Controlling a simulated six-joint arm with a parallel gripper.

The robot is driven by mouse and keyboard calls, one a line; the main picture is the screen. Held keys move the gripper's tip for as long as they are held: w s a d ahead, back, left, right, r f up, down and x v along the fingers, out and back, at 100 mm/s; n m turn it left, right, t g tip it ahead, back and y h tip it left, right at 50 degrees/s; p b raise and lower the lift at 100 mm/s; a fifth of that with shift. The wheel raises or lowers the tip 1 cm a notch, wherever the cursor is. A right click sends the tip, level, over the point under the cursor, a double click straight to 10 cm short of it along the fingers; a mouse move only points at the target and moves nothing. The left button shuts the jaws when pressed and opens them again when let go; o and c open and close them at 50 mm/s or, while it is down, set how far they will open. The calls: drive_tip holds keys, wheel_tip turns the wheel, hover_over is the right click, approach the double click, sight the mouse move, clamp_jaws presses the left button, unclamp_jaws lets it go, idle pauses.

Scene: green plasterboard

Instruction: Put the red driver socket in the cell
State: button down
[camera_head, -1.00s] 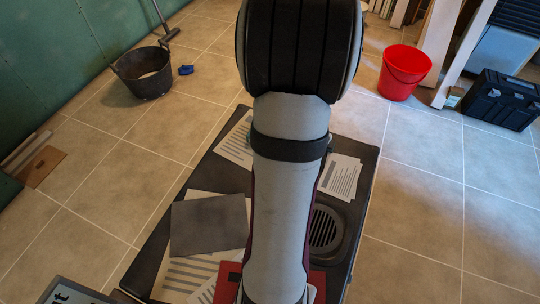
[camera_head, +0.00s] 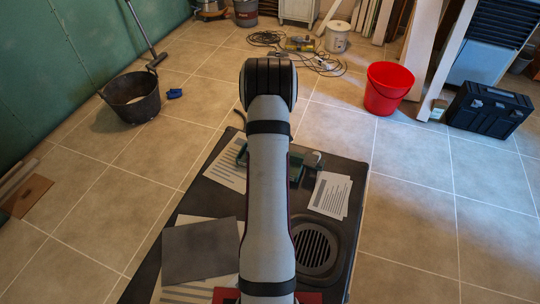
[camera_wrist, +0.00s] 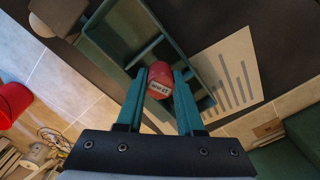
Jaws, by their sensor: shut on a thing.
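In the wrist view my gripper (camera_wrist: 160,88) has two teal fingers shut on the red driver socket (camera_wrist: 160,77). The socket has a pale label with print facing the camera. A dark green tray (camera_wrist: 149,48) divided into cells lies behind the socket. The socket overlaps the tray near a divider; I cannot tell whether it is above a cell or inside one. In the head view my arm hides the gripper and socket, and only bits of the tray (camera_head: 299,165) show beside it.
The black work surface (camera_head: 213,198) carries printed sheets (camera_head: 330,194), a grey plate (camera_head: 200,250) and a round grille (camera_head: 315,249). In the wrist view a pale round object (camera_wrist: 42,25) lies near the tray. Floor around the surface is open, with a red bucket (camera_head: 387,90) further off.

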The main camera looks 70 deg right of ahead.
drive_tip(key=shift+f, duration=0.9)
drive_tip(key=shift+f, duration=0.1)
drive_tip(key=c, duration=0.8)
unclamp_jaws()
